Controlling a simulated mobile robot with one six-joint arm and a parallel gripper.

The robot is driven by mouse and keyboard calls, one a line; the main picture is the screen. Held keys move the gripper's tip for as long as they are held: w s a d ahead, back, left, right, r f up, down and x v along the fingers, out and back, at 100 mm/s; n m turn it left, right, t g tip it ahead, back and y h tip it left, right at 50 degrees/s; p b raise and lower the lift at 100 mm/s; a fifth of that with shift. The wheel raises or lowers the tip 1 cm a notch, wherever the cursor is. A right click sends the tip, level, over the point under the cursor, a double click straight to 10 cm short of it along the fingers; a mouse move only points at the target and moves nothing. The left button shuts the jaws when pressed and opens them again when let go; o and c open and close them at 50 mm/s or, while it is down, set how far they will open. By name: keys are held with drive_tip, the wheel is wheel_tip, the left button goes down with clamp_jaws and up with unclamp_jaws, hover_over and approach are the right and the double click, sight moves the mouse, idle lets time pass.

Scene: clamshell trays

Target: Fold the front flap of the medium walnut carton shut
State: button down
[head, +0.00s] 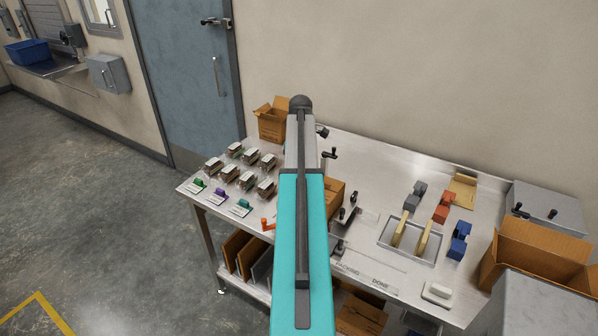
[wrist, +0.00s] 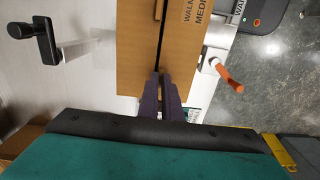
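The medium walnut carton (wrist: 185,60) is brown cardboard with black print, partly cut off, reading "WALN" and "MEDI". It fills the upper middle of the wrist view, with a dark seam running down it. My gripper (wrist: 161,76) has dark purple fingers brought together, with nothing visible between them. The tips are at the carton's near edge by the seam; I cannot tell if they touch. In the head view, a brown carton (head: 334,190) shows partly behind my arm, which hides the gripper. How far the front flap is folded is unclear.
An orange handle (wrist: 229,78) stands right of the carton, and a black-handled crank (wrist: 44,40) left. An open carton (head: 271,122) stands at the table's back left, beside several small clear-lidded trays (head: 227,172). A metal tray (head: 386,237) with tools lies right.

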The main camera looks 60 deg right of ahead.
drive_tip(key=c, duration=1.9)
unclamp_jaws()
drive_tip(key=shift+c, duration=0.2)
drive_tip(key=shift+r, duration=0.15)
wheel_tip(320, 180, up, 14)
drive_tip(key=b, duration=0.4)
drive_tip(key=shift+d+f, duration=0.2)
drive_tip(key=shift+f, duration=0.05)
